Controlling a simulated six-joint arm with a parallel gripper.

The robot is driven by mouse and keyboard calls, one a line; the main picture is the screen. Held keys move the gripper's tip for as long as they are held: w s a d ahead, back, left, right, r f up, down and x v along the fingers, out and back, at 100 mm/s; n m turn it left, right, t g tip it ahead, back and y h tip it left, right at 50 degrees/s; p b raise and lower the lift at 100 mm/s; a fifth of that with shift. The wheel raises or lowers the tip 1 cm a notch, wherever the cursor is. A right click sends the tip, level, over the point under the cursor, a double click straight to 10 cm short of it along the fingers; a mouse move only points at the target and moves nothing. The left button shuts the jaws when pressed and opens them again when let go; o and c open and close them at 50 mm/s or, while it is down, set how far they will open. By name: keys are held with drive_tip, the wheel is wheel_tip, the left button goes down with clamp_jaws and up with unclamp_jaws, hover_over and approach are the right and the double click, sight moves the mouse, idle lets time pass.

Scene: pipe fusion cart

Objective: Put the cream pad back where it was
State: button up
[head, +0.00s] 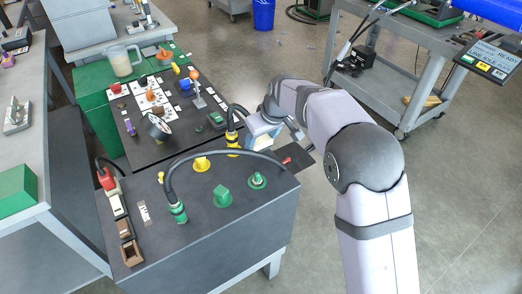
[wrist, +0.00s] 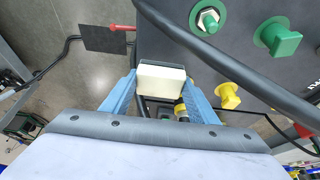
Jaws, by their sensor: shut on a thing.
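My gripper (wrist: 160,84) is shut on the cream pad (wrist: 161,76), a pale block held between its two blue fingers in the wrist view. In the head view my gripper (head: 264,132) is at the far right edge of the dark cart top (head: 235,236), beside the yellow connector (head: 232,138). The pad is mostly hidden there by the fingers. At the cart's left edge stand small brown holders in a row. The front one (head: 131,253) looks empty, the middle one (head: 124,228) is hard to make out, and the back one (head: 117,206) shows a pale top.
A black hose (head: 220,151) arches over the cart top from a green fitting (head: 178,212). Green knobs (head: 223,197) and a yellow knob (head: 201,164) stand up from it. A dark flap with a red tip (head: 291,159) juts out at the right edge. A crowded board (head: 155,110) lies behind.

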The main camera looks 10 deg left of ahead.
sight(262, 147)
drive_tip(key=shift+f, duration=2.5)
drive_tip(key=shift+f, duration=0.25)
drive_tip(key=o, duration=1)
drive_tip(key=shift+r, duration=0.1)
drive_tip(key=shift+r+p, duration=0.25)
drive_tip(key=shift+p, duration=0.05)
drive_tip(key=b+v, duration=0.1)
drive_tip(key=v, duration=1.1)
drive_tip(key=shift+f, duration=0.1)
